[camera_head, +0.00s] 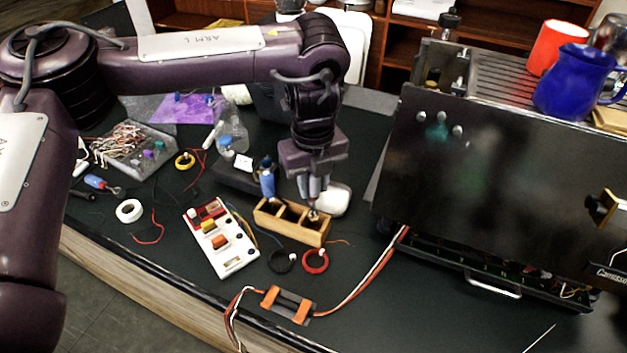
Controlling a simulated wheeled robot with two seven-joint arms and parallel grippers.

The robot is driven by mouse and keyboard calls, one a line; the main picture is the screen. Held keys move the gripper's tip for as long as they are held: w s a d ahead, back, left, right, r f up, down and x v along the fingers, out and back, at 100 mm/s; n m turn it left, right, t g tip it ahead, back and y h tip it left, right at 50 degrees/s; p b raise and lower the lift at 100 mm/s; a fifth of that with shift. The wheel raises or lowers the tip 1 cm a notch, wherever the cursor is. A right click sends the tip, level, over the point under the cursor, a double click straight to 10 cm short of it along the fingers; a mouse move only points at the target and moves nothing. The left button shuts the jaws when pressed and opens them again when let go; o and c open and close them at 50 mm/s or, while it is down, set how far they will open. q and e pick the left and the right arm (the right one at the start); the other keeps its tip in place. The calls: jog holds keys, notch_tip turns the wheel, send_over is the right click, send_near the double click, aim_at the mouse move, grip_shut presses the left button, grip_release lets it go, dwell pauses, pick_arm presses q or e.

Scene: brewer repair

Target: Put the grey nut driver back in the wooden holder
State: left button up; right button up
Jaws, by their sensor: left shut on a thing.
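The wooden holder (291,232), a light box with open compartments, stands on the dark bench at the middle of the head view. My left gripper (314,193) points down over its right end and is shut on the grey nut driver. The fingers hide most of the driver. A small tip (313,213) shows below them at the right compartment; I cannot tell how deep it sits. A blue-handled driver (267,180) stands upright in the left compartment. My right gripper is not in view.
A white switch panel (222,240) lies left of the holder. Black and red rings (315,262) lie in front. A white rounded object (334,199) is close behind the right end. The large dark brewer (480,180) fills the right, with a blue jug (573,85) on top.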

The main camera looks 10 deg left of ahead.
aim_at(313, 212)
pick_arm(q)
jog(key=shift+f, duration=0.2)
jog(key=shift+f+b, duration=1.45)
jog(key=shift+f, duration=0.85)
jog(key=o, duration=1.1)
jog(key=o, duration=0.4)
